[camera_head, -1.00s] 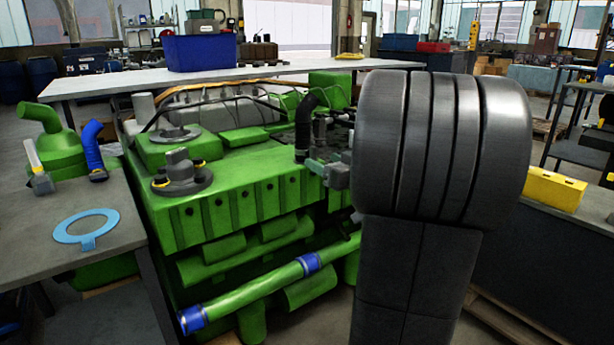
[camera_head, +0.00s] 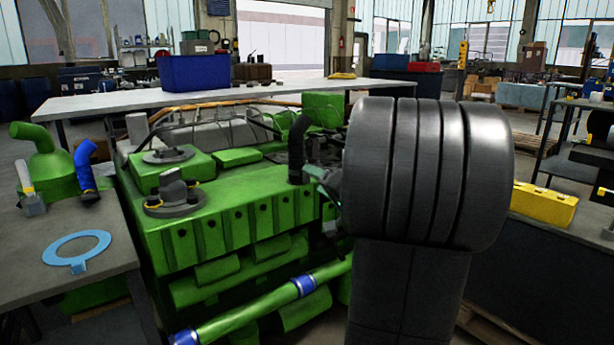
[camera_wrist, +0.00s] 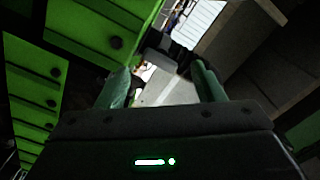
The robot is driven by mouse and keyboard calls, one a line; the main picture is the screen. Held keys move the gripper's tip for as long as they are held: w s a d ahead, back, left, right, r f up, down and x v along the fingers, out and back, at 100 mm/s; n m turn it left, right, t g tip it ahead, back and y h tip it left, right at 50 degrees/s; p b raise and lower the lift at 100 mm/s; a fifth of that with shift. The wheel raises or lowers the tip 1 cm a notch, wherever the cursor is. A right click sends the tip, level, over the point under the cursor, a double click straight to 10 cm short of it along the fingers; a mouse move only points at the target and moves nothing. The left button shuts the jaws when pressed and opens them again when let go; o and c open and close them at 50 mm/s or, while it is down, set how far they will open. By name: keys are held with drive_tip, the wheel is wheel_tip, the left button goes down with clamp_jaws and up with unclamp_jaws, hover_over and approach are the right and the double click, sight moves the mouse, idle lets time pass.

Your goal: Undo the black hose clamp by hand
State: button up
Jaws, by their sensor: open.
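The black hose (camera_head: 297,150) stands upright on the green engine (camera_head: 225,225), close to the left of my arm in the head view. I cannot make out the black clamp on it. My gripper, mostly hidden behind my arm in the head view, sits to the right of the hose's lower end. In the wrist view my gripper (camera_wrist: 162,70) has its two greenish fingers spread apart with nothing held between them. The green engine's side (camera_wrist: 95,35) is at the left there, and a pale grey surface shows beyond the fingers.
A grey table (camera_head: 30,265) at the left holds a blue ring (camera_head: 76,250), a blue hose (camera_head: 86,168) and a green part (camera_head: 45,165). A long table (camera_head: 105,104) with a blue bin (camera_head: 195,75) stands behind the engine. A yellow case (camera_head: 543,204) is at the right.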

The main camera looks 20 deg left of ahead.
sight(308, 176)
drive_tip(key=m+p, duration=1.2)
drive_tip(key=p, duration=0.4)
drive_tip(key=m+p, duration=1.3)
drive_tip(key=p, duration=0.3)
drive_tip(key=shift+w+a, duration=0.2)
drive_tip(key=shift+b+x, duration=0.45)
drive_tip(key=shift+x, duration=1.85)
